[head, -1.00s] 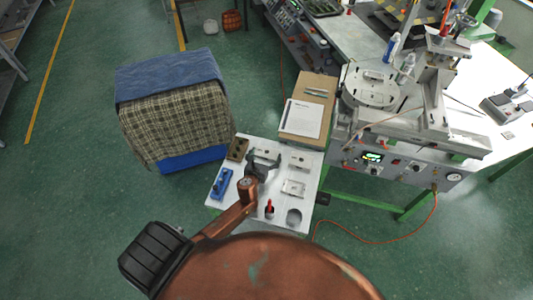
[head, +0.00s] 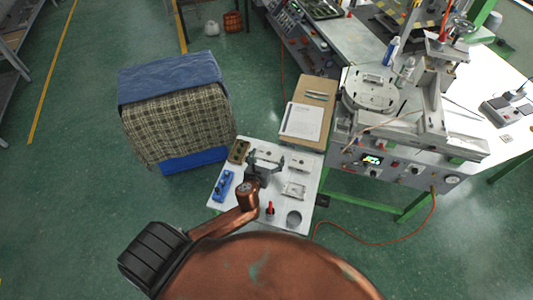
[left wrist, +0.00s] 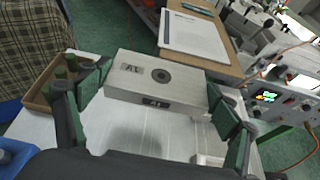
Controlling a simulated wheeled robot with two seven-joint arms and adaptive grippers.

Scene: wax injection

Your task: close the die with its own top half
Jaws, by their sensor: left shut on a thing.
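A grey metal die half (left wrist: 157,78), a block with a round hole in its top and dark markings, sits between the fingers of my left gripper (left wrist: 150,95) in the left wrist view. My left gripper (head: 266,164) is shut on it over the far middle of the small white table. I cannot tell whether the block clears the table. A flat metal piece with a recess (head: 293,190) lies on the table to the right, partly visible in the left wrist view (left wrist: 207,160). Another metal block (head: 299,164) lies behind it. My right gripper is not in view.
A cardboard box with a paper (head: 302,121) stands behind; the machine (head: 400,150) is at right.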

